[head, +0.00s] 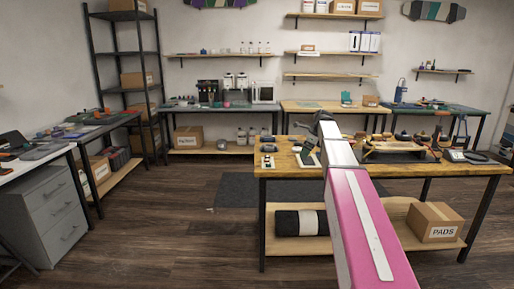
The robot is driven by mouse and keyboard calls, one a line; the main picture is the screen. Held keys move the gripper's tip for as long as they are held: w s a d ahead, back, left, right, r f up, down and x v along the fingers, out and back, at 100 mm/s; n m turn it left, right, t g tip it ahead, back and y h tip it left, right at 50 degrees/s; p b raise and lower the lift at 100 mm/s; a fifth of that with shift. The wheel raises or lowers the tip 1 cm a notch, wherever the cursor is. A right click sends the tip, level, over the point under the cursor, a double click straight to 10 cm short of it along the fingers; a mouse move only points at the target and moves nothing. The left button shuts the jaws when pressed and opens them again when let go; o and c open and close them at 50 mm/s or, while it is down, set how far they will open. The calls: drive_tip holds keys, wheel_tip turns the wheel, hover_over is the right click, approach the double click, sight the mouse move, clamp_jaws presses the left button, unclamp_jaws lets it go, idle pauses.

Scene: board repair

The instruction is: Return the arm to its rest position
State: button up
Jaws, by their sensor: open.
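My arm, pink with a white stripe and then pale grey, reaches from the lower right up over the front wooden workbench (279,165). Its far end is a small dark grey part above the bench's left half. No held object shows.
Small items and a wooden rack (395,149) stand on the bench. Its lower shelf bears a dark roll (290,222) and a PADS box (435,222). A grey drawer cabinet (50,210) stands left. The wooden floor (165,235) between is clear.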

drive_tip(key=s+a+f+n+g+h, duration=0.1)
drive_tip(key=s+a+f+n+h, duration=0.1)
drive_tip(key=s+f+n, duration=0.9)
drive_tip(key=s+a+f+n+h, duration=0.2)
drive_tip(key=s+f+n, duration=0.9)
drive_tip(key=s+f, duration=0.9)
drive_tip(key=shift+s+f+g, duration=0.15)
drive_tip(key=shift+s+g, duration=0.25)
drive_tip(key=shift+s, duration=0.45)
